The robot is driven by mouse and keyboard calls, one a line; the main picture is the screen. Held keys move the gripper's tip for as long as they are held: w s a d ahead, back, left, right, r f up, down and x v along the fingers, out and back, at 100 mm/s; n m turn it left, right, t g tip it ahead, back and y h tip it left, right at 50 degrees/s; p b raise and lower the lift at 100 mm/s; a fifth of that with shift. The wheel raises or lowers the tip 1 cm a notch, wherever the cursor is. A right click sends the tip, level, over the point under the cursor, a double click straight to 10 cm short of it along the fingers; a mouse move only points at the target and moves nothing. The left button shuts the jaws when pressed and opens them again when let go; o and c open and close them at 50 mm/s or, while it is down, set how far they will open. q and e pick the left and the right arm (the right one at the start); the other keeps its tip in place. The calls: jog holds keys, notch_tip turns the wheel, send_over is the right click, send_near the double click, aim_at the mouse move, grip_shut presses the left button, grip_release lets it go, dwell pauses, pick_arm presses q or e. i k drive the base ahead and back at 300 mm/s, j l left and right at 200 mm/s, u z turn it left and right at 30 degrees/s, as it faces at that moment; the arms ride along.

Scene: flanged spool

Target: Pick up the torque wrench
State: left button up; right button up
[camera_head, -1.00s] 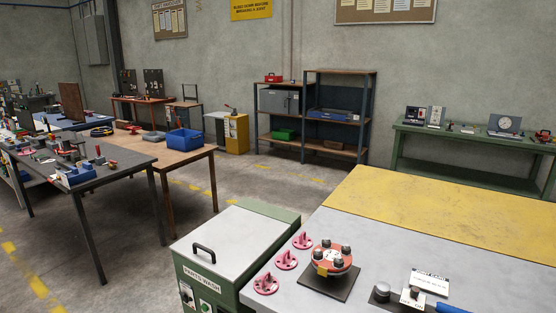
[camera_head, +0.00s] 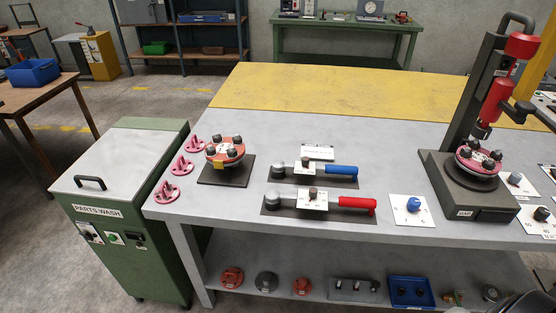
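Two torque wrenches lie side by side on dark mats on the grey bench top in the head view. The farther one has a blue handle (camera_head: 341,170) and the nearer one has a red handle (camera_head: 356,203). Both have round grey heads at the left and handles pointing right. Each has a white plate with a dark knob at its middle. Neither of my grippers can be made out in the view.
A flanged spool (camera_head: 226,150) with dark bolts stands on a black plate, beside several pink flanges (camera_head: 182,165). A press (camera_head: 480,150) holds another flanged piece at the right. A green parts washer (camera_head: 120,190) adjoins the bench (camera_head: 280,125). The yellow rear strip is clear.

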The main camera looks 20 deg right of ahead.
aim_at(272, 199)
jog(key=z, duration=0.45)
jog(key=i+j+z, duration=0.2)
jog(key=z, duration=0.3)
jog(key=i+j+z, duration=0.1)
jog(key=j+z, duration=0.35)
jog(key=i+j+z, duration=0.1)
jog(key=j+z, duration=0.2)
jog(key=z, duration=0.2)
